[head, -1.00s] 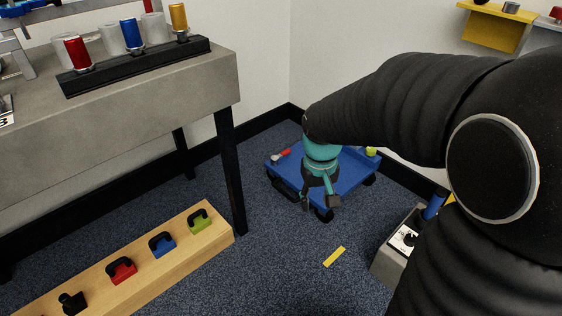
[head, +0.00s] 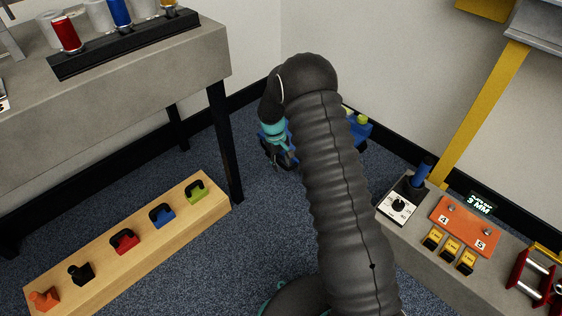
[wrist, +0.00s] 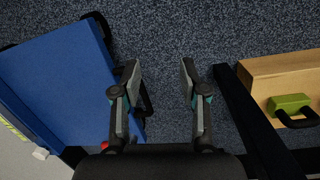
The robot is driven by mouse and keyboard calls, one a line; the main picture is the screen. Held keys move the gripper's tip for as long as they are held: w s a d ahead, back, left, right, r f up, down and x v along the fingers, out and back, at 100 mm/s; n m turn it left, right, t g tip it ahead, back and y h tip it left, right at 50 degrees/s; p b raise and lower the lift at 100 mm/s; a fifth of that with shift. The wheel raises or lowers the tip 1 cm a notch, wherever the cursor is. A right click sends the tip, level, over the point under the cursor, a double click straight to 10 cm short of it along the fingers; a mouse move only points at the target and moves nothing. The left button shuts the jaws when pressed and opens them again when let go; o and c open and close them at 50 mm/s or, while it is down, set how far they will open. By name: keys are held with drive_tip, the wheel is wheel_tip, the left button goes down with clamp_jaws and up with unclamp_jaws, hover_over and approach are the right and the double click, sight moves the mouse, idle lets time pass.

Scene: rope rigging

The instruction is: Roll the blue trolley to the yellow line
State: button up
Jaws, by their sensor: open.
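The blue trolley (head: 362,130) stands on the carpet near the room corner, largely hidden behind my arm in the head view. In the wrist view its flat blue top (wrist: 60,85) fills the left side, and a dark bar (wrist: 147,100) runs along its near edge. My gripper (wrist: 160,64) is open, its fingers pointing down over carpet. Its left finger is beside the trolley edge and overlaps the dark bar; I cannot tell whether they touch. The right finger is over bare carpet. In the head view my gripper (head: 280,155) is partly hidden. The yellow line is not visible now.
A wooden block (head: 130,240) with several coloured handles lies at left, below a grey table (head: 150,75) whose dark leg (head: 225,140) stands near my gripper. A grey bench (head: 410,235) with a dial and orange plate is at right. Carpet lies between.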

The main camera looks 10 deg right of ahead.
drive_tip(key=w+f, duration=0.3)
drive_tip(key=w, duration=0.2)
drive_tip(key=n+t, duration=0.2)
approach(281, 164)
drive_tip(key=f, duration=0.3)
drive_tip(key=d+f, duration=0.1)
drive_tip(key=f, duration=0.4)
drive_tip(key=shift+w+d+f+b, duration=0.3)
clamp_jaws()
